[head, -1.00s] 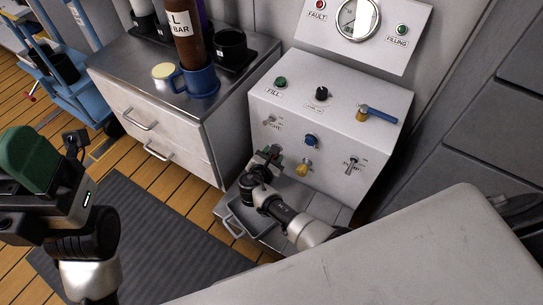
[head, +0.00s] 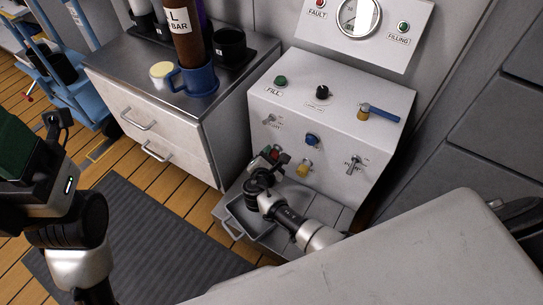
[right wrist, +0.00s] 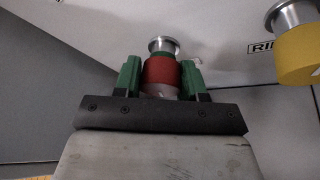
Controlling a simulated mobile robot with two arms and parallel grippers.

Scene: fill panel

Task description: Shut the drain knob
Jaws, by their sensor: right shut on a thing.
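A red knob (right wrist: 161,72) on a metal stem sits between the green fingers of my right gripper (right wrist: 160,78) in the right wrist view. The fingers touch it on both sides. No label for it shows, so I cannot read whether it is the drain knob. In the head view, my right gripper (head: 270,154) is at the lower left of the white panel's front, with a bit of the red knob (head: 285,158) showing beside it. My left gripper (head: 18,150) is cut off at the left edge, and its opening is hidden.
A yellow knob (right wrist: 299,52) is close on the right; it also shows in the head view (head: 304,169). A blue knob (head: 312,140) is above it. Toggle switches and a blue-handled valve (head: 378,112) are on the panel (head: 335,130). A grey tray (head: 250,218) lies below.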

